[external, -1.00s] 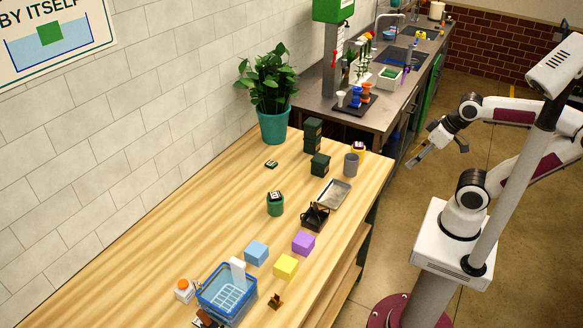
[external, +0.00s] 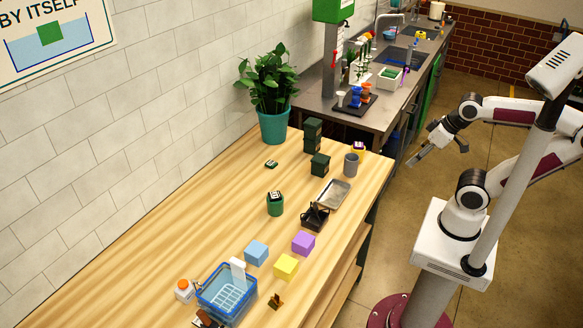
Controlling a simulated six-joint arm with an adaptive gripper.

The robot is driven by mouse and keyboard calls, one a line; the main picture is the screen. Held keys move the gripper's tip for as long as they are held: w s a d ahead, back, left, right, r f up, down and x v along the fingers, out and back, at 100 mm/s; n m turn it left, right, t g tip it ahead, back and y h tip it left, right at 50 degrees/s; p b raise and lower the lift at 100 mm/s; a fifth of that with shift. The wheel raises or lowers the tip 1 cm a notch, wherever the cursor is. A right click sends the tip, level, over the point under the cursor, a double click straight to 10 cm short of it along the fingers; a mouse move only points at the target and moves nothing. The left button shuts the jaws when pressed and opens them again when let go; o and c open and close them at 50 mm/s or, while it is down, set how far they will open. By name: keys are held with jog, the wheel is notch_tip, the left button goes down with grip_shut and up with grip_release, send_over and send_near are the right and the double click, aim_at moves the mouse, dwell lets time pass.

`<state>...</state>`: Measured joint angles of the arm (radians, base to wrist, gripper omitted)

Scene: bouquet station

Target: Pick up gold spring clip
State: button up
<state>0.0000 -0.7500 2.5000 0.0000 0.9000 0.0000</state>
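A small gold-brown piece (external: 275,301), which looks like the gold spring clip, lies on the wooden table near its front edge, right of the blue basket. It is too small for me to make out its exact shape. My gripper (external: 437,157) is at the upper right, off the table's right side and far from the clip. Its fingers are spread apart and nothing shows between them.
A black caddy (external: 315,216) and metal tray (external: 334,194) stand near the right edge. The table's left middle is clear.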

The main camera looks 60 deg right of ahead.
jog(key=shift+w, duration=0.1)
jog(key=w+a+r+n+t, duration=0.1)
jog(key=w+a+n+t, duration=0.1)
jog(key=w, duration=0.6)
jog(key=w+a+r+n+t, duration=0.1)
jog(key=w+a, duration=0.1)
jog(key=w, duration=0.7)
jog(key=w+a+f+n+t+y, duration=0.1)
jog(key=w+a+n+y, duration=0.1)
jog(key=w+a, duration=0.4)
jog(key=w+a+f+n+y, duration=0.15)
jog(key=w+a, duration=0.25)
jog(key=a, duration=0.4)
jog(key=a+f+n+y, duration=0.3)
jog(key=a+n+y, duration=0.1)
jog(key=a, duration=0.6)
jog(key=s+a+f+n+g+y, duration=0.1)
jog(key=s+a+f+g+y, duration=0.1)
jog(key=a, duration=0.5)
jog(key=s+a+f+n+g+y, duration=0.1)
jog(key=s+a+f+n+g, duration=0.1)
jog(key=s+a+f, duration=0.2)
jog(key=s+a+f+n+g+y, duration=0.2)
jog(key=s+a+f+g, duration=0.1)
jog(key=a, duration=0.8)
jog(key=shift+s+f+n+y, duration=0.25)
jog(key=shift+s+y, duration=0.1)
jog(key=shift+s, duration=0.4)
